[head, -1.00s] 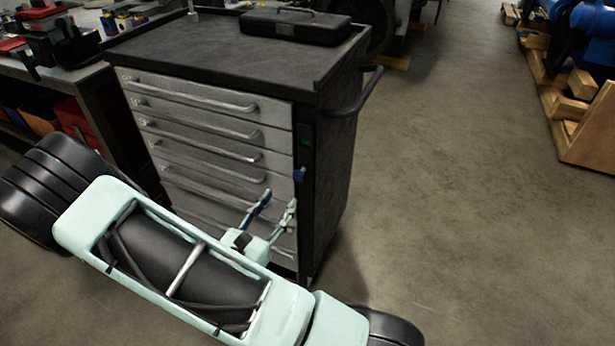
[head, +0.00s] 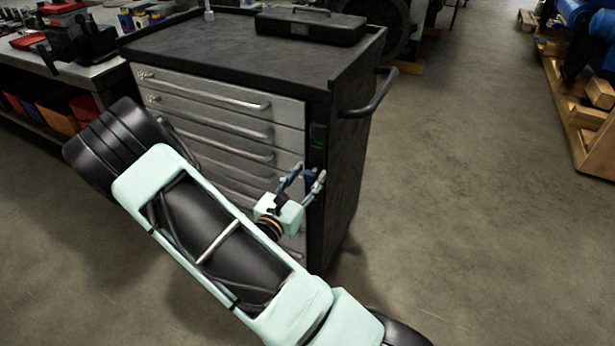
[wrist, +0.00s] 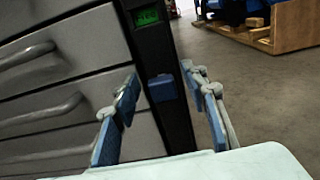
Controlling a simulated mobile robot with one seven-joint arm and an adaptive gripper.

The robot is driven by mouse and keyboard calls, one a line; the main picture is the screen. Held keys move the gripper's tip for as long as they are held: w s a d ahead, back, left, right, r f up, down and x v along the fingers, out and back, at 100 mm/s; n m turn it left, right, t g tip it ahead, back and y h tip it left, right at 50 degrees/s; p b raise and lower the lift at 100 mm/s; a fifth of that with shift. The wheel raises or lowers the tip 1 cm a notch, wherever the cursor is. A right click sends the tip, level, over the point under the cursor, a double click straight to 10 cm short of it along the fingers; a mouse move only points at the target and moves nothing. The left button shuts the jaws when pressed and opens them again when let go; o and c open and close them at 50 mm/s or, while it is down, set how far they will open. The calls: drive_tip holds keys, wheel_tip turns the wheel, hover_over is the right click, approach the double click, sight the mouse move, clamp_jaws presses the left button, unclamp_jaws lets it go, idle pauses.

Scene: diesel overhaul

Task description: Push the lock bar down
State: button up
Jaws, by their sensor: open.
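The lock bar (head: 317,160) is a dark vertical strip along the right front edge of the tool cabinet (head: 345,190). It carries a blue tab, which shows clearly in the wrist view (wrist: 162,88), below a small green-lit panel (wrist: 148,17). My gripper (head: 308,172) is open and empty, pointing at the strip. In the wrist view its two blue-padded fingers (wrist: 160,76) stand to the left and right of the blue tab, with visible gaps. The head view hides part of the tab behind the fingers. I cannot tell the remaining distance to it.
Grey drawers with bar handles (wrist: 50,110) lie left of the strip. A black push handle (head: 372,98) sticks out at the cabinet's upper right. A black case (head: 310,27) lies on top. A workbench (head: 80,70) stands left.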

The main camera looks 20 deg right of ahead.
clamp_jaws()
drive_tip(key=shift+f, duration=0.1)
wheel_tip(320, 180, down, 3)
drive_tip(key=shift+r+b, duration=0.2)
drive_tip(key=shift+b, duration=0.5)
unclamp_jaws()
drive_tip(key=shift+r, duration=0.1)
drive_tip(key=v, duration=1.2)
drive_tip(key=shift+s, duration=0.1)
